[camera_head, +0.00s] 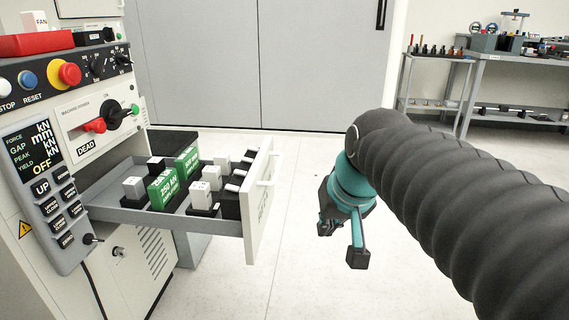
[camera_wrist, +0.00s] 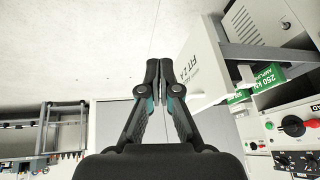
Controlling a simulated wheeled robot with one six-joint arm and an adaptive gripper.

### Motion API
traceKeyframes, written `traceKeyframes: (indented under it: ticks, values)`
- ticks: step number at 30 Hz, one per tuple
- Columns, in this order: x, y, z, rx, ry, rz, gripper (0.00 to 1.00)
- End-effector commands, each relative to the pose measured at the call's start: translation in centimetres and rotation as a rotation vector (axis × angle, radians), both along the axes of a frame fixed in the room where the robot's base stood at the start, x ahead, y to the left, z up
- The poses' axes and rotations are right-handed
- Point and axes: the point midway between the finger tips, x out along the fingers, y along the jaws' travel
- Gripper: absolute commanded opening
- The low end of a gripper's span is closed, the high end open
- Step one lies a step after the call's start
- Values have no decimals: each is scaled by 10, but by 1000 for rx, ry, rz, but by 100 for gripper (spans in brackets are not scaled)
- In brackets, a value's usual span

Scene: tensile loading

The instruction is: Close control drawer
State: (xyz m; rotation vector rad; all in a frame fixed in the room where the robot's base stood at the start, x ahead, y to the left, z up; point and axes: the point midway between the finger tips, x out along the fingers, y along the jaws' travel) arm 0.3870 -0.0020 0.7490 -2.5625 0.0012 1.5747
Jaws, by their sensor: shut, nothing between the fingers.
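The control drawer (camera_head: 262,195) stands pulled out to the right from the machine cabinet (camera_head: 125,270). Its white front panel has a handle (camera_head: 267,168). Inside lie green amplifier boxes (camera_head: 163,188) and several grey and black blocks. My gripper (camera_head: 340,240) is to the right of the drawer front, apart from it, pointing down in the head view. In the wrist view the fingers (camera_wrist: 160,72) are together and hold nothing. The drawer front (camera_wrist: 200,68) also shows there, right of the fingers. The drawer's rear part is hidden inside the cabinet.
A grey workbench (camera_head: 520,75) and a small trolley (camera_head: 435,85) stand at the back right. The floor around my gripper is clear.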

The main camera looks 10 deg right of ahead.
Motion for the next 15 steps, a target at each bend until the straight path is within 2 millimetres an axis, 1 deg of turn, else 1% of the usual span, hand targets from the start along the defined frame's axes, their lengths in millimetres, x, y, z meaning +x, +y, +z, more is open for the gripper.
traceKeyframes:
  ticks: [1,5,6,8,9,11,12,15]
  values:
    - [23,-3,7,23,5,-11,0]
    - [74,-9,29,83,13,-30,0]
    - [90,-12,35,100,14,-34,0]
    - [114,-17,43,128,15,-40,0]
    - [130,-20,47,147,14,-44,0]
    - [153,-26,53,175,14,-48,0]
    - [168,-31,56,192,13,-51,0]
    - [200,-41,60,230,11,-52,0]
